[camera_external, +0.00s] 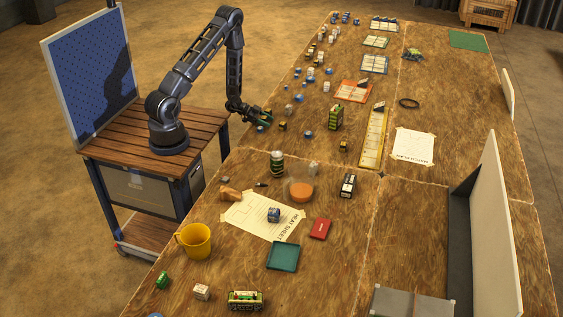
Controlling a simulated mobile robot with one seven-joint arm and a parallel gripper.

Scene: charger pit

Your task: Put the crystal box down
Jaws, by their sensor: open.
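My gripper (260,116) is open at the left side of the long wooden table (440,60), low over or near the tabletop. Its dark fingers look empty. Small objects lie close by: a blue-grey one (262,127) just below the fingers and a dark-and-yellow one (282,126) to the right. I cannot tell for sure which thing is the crystal box. A small blue-and-white box (273,214) sits on the paper heat sheet (245,220), well apart from my gripper.
Several small bottles and parts crowd the table's left side. A tall panel (500,220) stands at right.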

